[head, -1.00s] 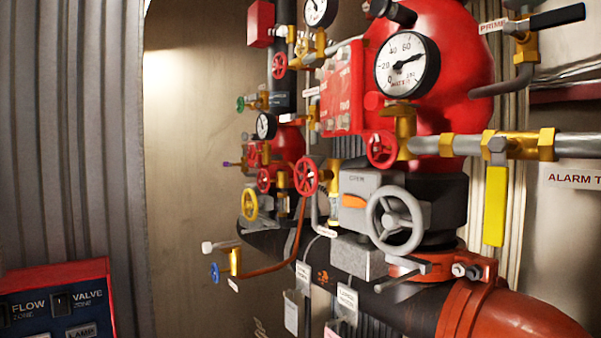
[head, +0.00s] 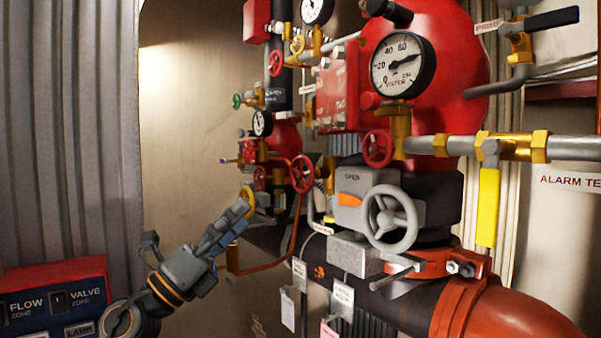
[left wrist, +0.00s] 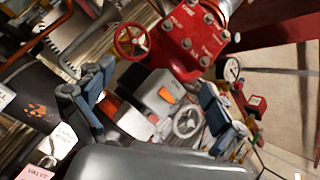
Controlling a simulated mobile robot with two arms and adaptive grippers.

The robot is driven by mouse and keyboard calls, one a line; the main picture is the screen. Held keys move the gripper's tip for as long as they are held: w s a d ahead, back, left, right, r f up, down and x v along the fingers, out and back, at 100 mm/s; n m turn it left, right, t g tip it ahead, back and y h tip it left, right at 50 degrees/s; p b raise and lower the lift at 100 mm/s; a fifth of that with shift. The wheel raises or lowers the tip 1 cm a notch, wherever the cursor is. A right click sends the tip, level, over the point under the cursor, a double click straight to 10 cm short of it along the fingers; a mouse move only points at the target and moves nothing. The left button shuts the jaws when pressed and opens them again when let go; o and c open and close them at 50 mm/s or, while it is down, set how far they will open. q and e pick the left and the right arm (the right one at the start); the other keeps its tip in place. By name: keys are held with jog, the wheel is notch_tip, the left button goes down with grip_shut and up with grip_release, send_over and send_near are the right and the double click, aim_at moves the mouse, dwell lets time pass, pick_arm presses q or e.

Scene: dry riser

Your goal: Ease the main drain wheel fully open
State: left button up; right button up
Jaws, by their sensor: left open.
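No readable label shows which wheel is the main drain wheel. The large grey handwheel (head: 393,218) sits right of a grey box (head: 362,200) marked OPEN with an orange indicator. A grey wheel (left wrist: 188,122) beside a similar box also shows in the left wrist view. My right gripper is not in view.
A yellow lever (head: 488,207) hangs at right below a brass fitting. A copper pipe (head: 290,240), hanging tags (head: 342,299) and a black main pipe (head: 385,303) crowd the lower middle. A red-framed panel (head: 55,270) stands at lower left. Bare wall lies left of the valves.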

aim_at(299, 172)
pick_arm(q)
notch_tip(299, 172, up, 6)
jog(key=w+a+r+m+g+y, duration=0.1)
jog(key=w+m+g+y, duration=0.25)
jog(key=m+y, duration=0.4)
jog(key=shift+m+g+h, duration=0.45)
jog(key=shift+m+h, duration=0.3)
jog(key=shift+m, duration=0.2)
jog(key=p+x, duration=0.6)
jog(key=x, duration=0.6)
jog(key=shift+s+f+p, duration=0.1)
jog(key=shift+s+p, duration=0.1)
jog(key=shift+p, duration=0.15)
jog(key=shift+w+d+f, duration=0.2)
jog(key=shift+w+d, duration=0.15)
jog(key=shift+d, duration=0.15)
jog(key=c, duration=1.2)
